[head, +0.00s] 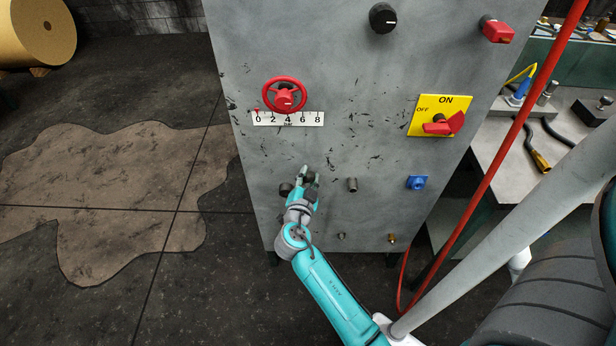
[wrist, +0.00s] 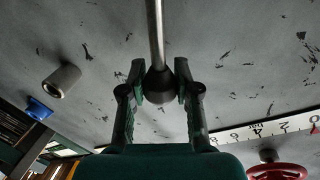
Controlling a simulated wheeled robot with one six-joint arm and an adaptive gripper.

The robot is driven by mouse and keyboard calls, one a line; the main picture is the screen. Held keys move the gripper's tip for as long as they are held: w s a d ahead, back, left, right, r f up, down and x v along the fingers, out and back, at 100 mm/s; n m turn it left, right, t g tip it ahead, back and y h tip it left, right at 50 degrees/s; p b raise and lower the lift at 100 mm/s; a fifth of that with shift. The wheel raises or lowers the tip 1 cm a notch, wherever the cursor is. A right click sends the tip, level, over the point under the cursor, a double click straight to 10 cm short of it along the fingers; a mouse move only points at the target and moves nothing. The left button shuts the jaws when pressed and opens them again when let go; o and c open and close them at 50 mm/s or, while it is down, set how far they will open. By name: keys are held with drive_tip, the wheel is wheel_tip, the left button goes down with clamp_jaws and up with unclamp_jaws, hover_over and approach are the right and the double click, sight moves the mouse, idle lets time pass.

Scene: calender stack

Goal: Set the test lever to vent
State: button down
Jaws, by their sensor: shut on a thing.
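The test lever shows in the wrist view as a bare metal rod (wrist: 155,35) with a dark ball knob (wrist: 160,86) at its end. My gripper (wrist: 160,78) has one finger on each side of the knob and is shut on it. In the head view my gripper (head: 308,179) is at the lower part of the grey panel, and its fingers hide most of the lever. A dark round fitting (head: 286,188) shows just left of the fingers. No vent marking can be made out.
On the grey panel (head: 340,60) are a red handwheel (head: 285,95) above a bar scale (head: 289,118), a yellow ON/OFF switch plate (head: 455,103), a black knob (head: 382,18), a pipe stub (head: 352,184) and a blue fitting (head: 416,182). A red hose (head: 505,150) runs at the right.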

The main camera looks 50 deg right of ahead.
drive_tip(key=c, duration=0.8)
unclamp_jaws()
drive_tip(key=shift+s+f, duration=0.1)
drive_tip(key=v, duration=1.2)
drive_tip(key=s+a+f+n+t+y, duration=0.2)
drive_tip(key=s+a+f+n+y, duration=0.25)
drive_tip(key=s+a+n, duration=0.2)
drive_tip(key=s+a+f+n+t+y, duration=0.1)
drive_tip(key=s+a+f+n+y, duration=0.3)
drive_tip(key=s+a+n+y, duration=0.25)
drive_tip(key=s+a+r+n+t+y, duration=0.1)
drive_tip(key=s+a+r+n, duration=0.1)
drive_tip(key=s+r, duration=0.4)
drive_tip(key=s+a+r+n+t+y, duration=0.2)
drive_tip(key=s+a+r+n, duration=0.1)
drive_tip(key=s+r, duration=0.4)
drive_tip(key=shift+s+r+n+t+y, duration=0.35)
drive_tip(key=shift+s+n, duration=0.25)
drive_tip(key=shift+s, duration=0.5)
